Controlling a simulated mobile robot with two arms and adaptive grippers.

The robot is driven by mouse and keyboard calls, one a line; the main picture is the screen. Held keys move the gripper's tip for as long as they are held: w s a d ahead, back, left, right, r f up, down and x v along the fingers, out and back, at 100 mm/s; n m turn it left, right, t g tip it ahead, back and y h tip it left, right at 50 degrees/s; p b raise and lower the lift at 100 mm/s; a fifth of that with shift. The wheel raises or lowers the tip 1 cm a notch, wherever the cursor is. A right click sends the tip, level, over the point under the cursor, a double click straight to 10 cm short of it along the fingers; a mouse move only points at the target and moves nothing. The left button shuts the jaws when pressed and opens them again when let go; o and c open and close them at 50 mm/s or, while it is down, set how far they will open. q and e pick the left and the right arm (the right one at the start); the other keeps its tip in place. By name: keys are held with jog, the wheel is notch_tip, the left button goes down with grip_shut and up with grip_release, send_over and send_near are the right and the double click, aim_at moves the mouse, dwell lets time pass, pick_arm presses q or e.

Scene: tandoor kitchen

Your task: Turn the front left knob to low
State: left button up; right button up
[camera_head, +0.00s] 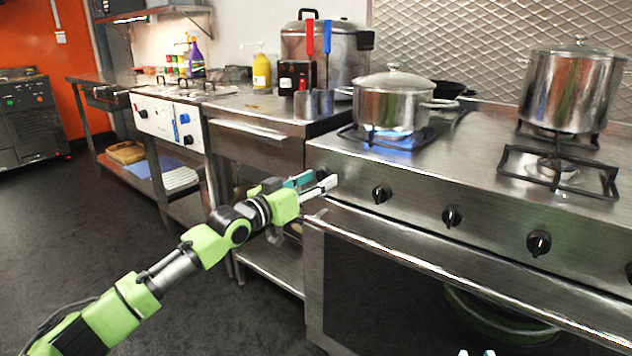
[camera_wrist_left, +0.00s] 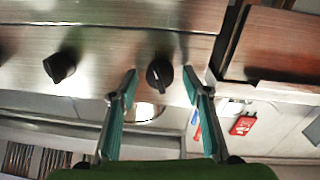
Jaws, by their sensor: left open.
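The stove (camera_head: 480,170) has a row of black knobs on its steel front. My left gripper (camera_head: 318,182) is at the left end of this row, in front of the leftmost knob, which it mostly hides in the head view. In the left wrist view this black knob (camera_wrist_left: 160,74) sits between the two open fingertips of my left gripper (camera_wrist_left: 160,84), with a gap on both sides. A blue flame (camera_head: 395,139) burns under a lidded pot (camera_head: 390,105) on the left burner. Pale tips at the bottom edge of the head view may be my right gripper (camera_head: 476,352).
The neighbouring knob (camera_head: 382,194) is to the right; it also shows in the left wrist view (camera_wrist_left: 60,66). More knobs follow along the front. A tall pot (camera_head: 570,90) stands at the back right. A steel counter (camera_head: 255,110) adjoins the stove's left side.

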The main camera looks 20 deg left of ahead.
pick_arm(q)
jog(key=v, duration=1.2)
dwell(0.3)
